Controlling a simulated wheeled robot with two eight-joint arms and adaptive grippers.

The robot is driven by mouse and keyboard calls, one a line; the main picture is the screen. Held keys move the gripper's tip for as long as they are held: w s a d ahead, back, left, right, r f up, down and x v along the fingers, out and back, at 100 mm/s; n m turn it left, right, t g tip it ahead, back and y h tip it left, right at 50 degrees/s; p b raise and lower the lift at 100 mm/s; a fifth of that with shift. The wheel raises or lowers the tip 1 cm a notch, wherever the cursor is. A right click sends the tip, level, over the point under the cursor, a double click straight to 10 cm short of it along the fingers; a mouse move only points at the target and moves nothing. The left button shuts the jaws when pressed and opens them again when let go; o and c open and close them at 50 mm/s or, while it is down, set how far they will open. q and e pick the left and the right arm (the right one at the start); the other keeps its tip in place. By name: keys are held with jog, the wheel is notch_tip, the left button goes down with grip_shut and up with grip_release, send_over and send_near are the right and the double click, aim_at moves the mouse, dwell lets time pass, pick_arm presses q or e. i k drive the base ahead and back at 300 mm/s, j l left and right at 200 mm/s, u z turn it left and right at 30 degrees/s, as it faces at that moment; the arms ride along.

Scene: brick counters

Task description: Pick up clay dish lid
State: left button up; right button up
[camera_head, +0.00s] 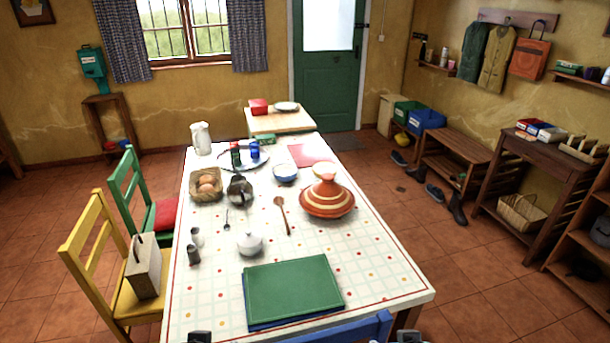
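The clay dish is an orange-red tagine with cream stripes, on the right side of the long table. Its conical lid (327,193) sits on the base and rises to a rounded knob. The seam between lid and base is too small to make out. Only a small dark piece of my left gripper (199,337) shows at the bottom edge, left of centre. A similar piece of my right gripper (409,337) shows at the bottom edge, right of centre. Both are well short of the clay dish, and their fingers are cut off.
The table (385,268) has a checked cloth. A wooden spoon (282,215), white sugar bowl (249,243), blue bowl (285,173) and egg basket (207,184) stand near the dish. Chairs (100,250) line the left; a blue chair back (345,330) is at the front.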

aim_at(327, 197)
jog(key=z, duration=0.25)
jog(key=l+z, duration=0.35)
jog(key=i+l+z, duration=0.15)
jog(key=l+z, duration=0.15)
jog(key=l, duration=0.2)
jog(key=i+l+z, duration=0.2)
jog(key=l+z, duration=0.15)
jog(key=i+l+z, duration=0.5)
jog(key=i+l, duration=0.15)
jog(key=i, duration=0.15)
jog(key=i+l+z, duration=0.25)
jog(key=i, duration=0.15)
jog(key=i+u, duration=0.35)
jog(key=i, duration=0.15)
jog(key=i+l+u, duration=0.1)
jog(key=i+u, duration=0.3)
jog(key=i+j+u, duration=0.2)
jog(key=u, duration=0.2)
jog(key=i+j+u, duration=0.1)
jog(key=i+u, duration=0.6)
jog(key=u, duration=0.15)
jog(key=i+u, duration=0.4)
jog(key=i+l+u, duration=0.2)
jog(key=u, duration=0.2)
